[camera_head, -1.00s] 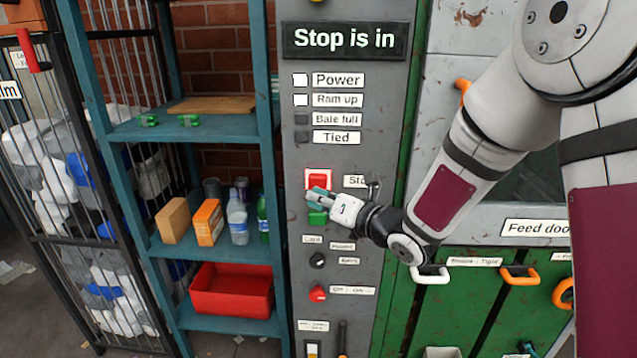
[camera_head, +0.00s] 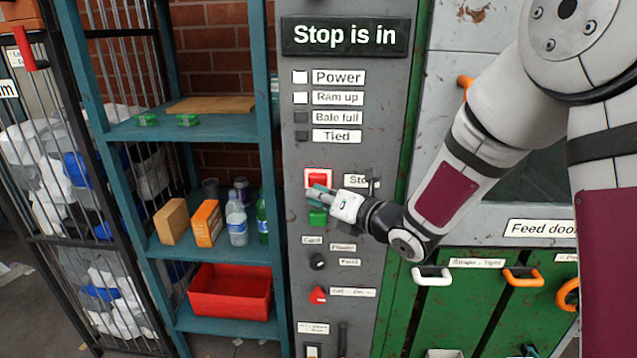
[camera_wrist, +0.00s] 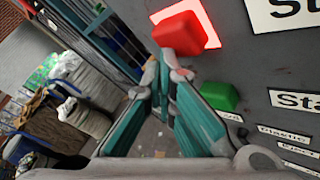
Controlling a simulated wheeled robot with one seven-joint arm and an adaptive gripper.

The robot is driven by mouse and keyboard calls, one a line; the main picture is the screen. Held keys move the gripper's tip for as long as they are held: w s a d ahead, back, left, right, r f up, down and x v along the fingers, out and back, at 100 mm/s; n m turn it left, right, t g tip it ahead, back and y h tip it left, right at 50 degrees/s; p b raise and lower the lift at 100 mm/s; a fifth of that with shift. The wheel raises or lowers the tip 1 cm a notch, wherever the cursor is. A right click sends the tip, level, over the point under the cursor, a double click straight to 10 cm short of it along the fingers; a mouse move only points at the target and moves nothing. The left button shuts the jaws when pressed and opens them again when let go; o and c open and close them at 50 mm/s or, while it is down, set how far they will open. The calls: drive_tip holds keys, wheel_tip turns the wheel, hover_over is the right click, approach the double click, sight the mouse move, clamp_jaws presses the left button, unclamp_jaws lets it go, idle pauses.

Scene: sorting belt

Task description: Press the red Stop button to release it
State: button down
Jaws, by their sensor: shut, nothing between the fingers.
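The red Stop button (camera_head: 318,178) sits on a lit, white-and-red square plate on the grey control panel (camera_head: 290,215). In the wrist view the red button (camera_wrist: 180,34) stands out from its glowing plate, just beyond the fingertips. The display (camera_head: 345,38) above reads "Stop is in". My gripper (camera_head: 313,192) is shut and empty, its tips at the lower edge of the Stop button in the head view. In the wrist view the fingertips (camera_wrist: 165,70) meet just below the red button; I cannot tell whether they touch it.
A green button (camera_head: 317,217) sits right under my gripper, close to the fingers; it also shows in the wrist view (camera_wrist: 218,97). A red knob (camera_head: 318,295) is lower down. A teal shelf (camera_head: 270,150) with bottles, boxes and a red bin (camera_head: 230,308) stands left.

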drive_tip(key=shift+w+b, duration=0.35)
drive_tip(key=shift+w, duration=0.1)
idle(0.5)
drive_tip(key=shift+s, duration=1.1)
drive_tip(key=s, duration=0.6)
drive_tip(key=shift+a, duration=0.1)
